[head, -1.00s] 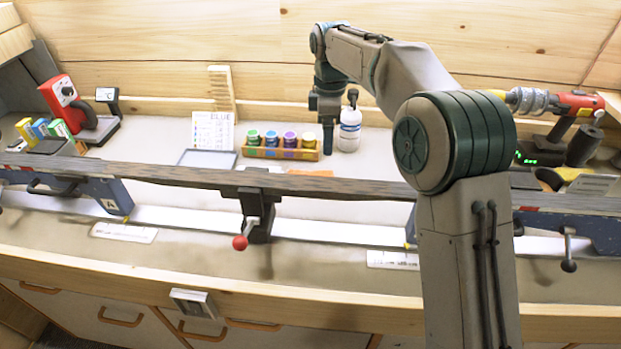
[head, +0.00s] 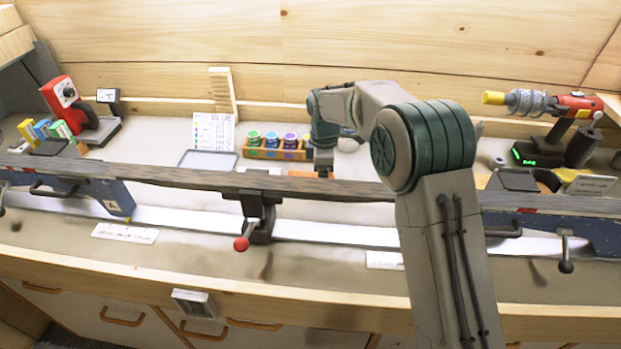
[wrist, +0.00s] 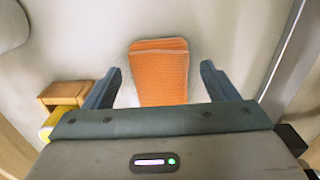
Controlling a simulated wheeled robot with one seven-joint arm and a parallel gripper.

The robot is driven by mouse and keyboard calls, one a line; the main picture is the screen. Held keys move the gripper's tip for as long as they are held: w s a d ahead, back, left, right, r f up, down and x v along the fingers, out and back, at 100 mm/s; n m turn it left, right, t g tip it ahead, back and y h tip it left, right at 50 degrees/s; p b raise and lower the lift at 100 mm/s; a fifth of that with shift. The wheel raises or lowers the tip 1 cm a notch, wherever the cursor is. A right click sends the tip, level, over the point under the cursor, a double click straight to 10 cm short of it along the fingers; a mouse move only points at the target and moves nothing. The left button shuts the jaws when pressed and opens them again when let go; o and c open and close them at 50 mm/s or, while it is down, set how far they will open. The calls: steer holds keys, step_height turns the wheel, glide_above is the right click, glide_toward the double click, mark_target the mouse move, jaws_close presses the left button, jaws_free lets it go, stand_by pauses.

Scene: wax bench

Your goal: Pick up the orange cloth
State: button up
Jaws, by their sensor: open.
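The orange cloth (wrist: 158,72) lies flat on the bench top in the wrist view, a folded-looking rectangle. Its near end is hidden by my gripper's body. My gripper (wrist: 160,78) is open, with one dark finger to the left of the cloth and one to the right, and a gap on both sides. In the head view only a thin strip of the cloth (head: 310,174) shows behind the long grey bar. My gripper (head: 322,174) is low over it there, its fingertips partly hidden by the bar.
A long grey bar (head: 160,176) on clamps runs across the bench in front of the cloth. A wooden rack of colored jars (head: 270,153) stands left of my gripper.

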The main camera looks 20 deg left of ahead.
steer(key=shift+f, duration=0.4)
steer(key=c, duration=1.1)
steer(key=shift+o, duration=0.2)
steer(key=shift+r, duration=0.15)
